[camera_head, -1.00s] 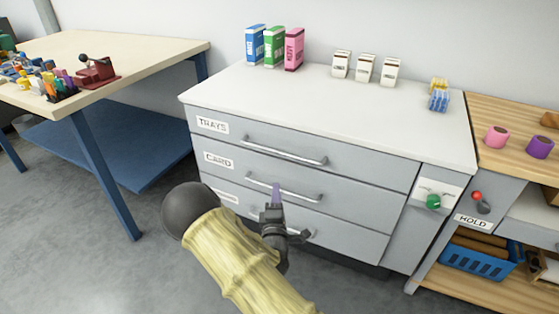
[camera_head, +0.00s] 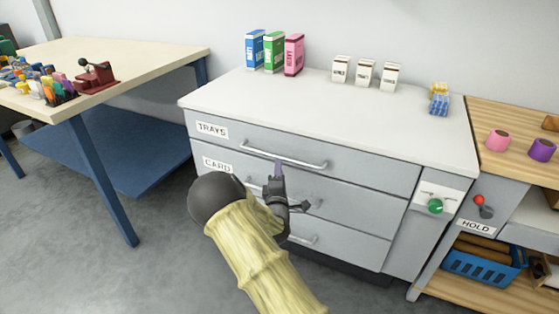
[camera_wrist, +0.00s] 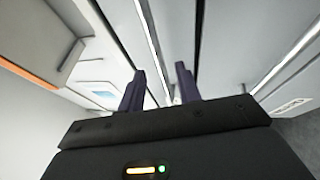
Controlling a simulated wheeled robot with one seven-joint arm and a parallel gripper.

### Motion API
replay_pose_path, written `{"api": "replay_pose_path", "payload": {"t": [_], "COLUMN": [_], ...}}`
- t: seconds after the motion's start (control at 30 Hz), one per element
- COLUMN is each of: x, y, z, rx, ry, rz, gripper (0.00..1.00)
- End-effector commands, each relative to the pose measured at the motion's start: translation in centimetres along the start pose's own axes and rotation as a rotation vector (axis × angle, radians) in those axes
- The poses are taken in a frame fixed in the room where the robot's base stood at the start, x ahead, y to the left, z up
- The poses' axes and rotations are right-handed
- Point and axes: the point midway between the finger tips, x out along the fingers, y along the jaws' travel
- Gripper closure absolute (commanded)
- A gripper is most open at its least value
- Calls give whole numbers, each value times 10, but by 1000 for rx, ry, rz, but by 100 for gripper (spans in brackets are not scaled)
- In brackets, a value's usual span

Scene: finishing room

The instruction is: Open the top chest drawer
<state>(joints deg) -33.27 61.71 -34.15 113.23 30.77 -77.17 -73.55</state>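The chest's top drawer (camera_head: 355,167), labelled TRAYS, is shut, its front level with those below. Its metal handle (camera_head: 310,164) runs across the drawer front in the head view. In the wrist view, my gripper's two dark purple fingers (camera_wrist: 160,88) stand apart with nothing clearly held. A bright bar runs down toward the gap between them. I cannot tell whether the handle lies between the fingers or is touched.
The CARD drawer (camera_head: 365,203) and a bottom drawer (camera_head: 350,240) below are shut, their handles partly behind my arm. Boxes and small cartons stand on the chest top (camera_head: 330,110). A workbench (camera_head: 130,50) is left; a wooden bench (camera_head: 505,120) adjoins right.

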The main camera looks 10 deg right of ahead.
Motion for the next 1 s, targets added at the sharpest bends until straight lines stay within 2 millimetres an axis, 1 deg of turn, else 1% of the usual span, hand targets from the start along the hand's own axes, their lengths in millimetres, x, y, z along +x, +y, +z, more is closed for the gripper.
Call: {"api": "replay_pose_path", "payload": {"t": [0.03, 0.2, 0.37, 0.5, 0.77, 0.8, 0.87, 0.93, 1.0], "x": [10, 37, 57, 64, 65, 65, 65, 65, 65], "y": [0, 0, 0, 0, 0, 0, 0, 0, 0], "z": [0, -2, -3, -2, 0, 1, 0, 0, 0], "rx": [1, 1, 2, 1, -1, -1, -1, -1, -1], "ry": [1, 4, 4, 2, -1, -1, -1, 0, 0], "rz": [3, 4, 2, 0, -1, 0, 0, 0, -1], "gripper": [66, 66, 66, 66, 66, 74, 86, 100, 100]}}
